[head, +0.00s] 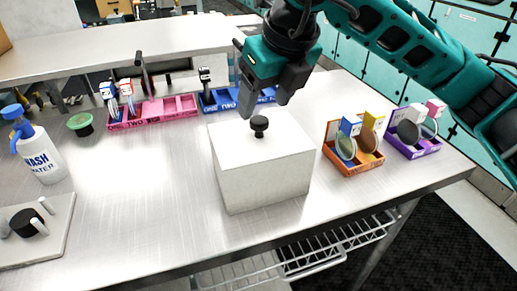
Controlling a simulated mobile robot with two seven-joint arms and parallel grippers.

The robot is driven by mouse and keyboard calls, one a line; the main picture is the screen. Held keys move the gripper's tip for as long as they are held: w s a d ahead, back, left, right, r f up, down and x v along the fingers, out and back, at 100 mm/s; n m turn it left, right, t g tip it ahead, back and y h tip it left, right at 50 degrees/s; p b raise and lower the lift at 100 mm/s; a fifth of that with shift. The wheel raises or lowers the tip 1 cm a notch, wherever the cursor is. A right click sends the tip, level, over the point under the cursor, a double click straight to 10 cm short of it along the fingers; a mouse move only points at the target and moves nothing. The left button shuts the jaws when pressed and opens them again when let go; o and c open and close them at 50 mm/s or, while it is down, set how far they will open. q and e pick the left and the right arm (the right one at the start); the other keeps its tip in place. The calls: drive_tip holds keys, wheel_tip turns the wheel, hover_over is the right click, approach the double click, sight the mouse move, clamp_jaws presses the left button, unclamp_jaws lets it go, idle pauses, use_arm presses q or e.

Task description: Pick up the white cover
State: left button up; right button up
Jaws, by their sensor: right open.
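The white cover (262,180) is a box-shaped piece with a black knob (260,124) on its top. It stands upright on the metal table, near the middle of the head view. My right gripper (263,110) is just above and behind the knob in the picture, fingers pointing down and open. No object shows between its fingers. I cannot tell whether a finger touches the knob. What is under the cover is hidden. My left gripper is not in view.
A pink tray (152,114) and a blue tray (224,103) stand behind the cover. Orange (357,168) and purple (425,151) trays with discs stand right. A wash bottle (42,155) and a white plate (58,243) are left. The table (140,200) is clear left of the cover.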

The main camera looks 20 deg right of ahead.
sight(260, 120)
drive_tip(key=shift+p+x, duration=0.3)
drive_tip(key=shift+x, duration=2.85)
drive_tip(key=shift+d, duration=0.1)
drive_tip(key=shift+c, duration=0.3)
clamp_jaws()
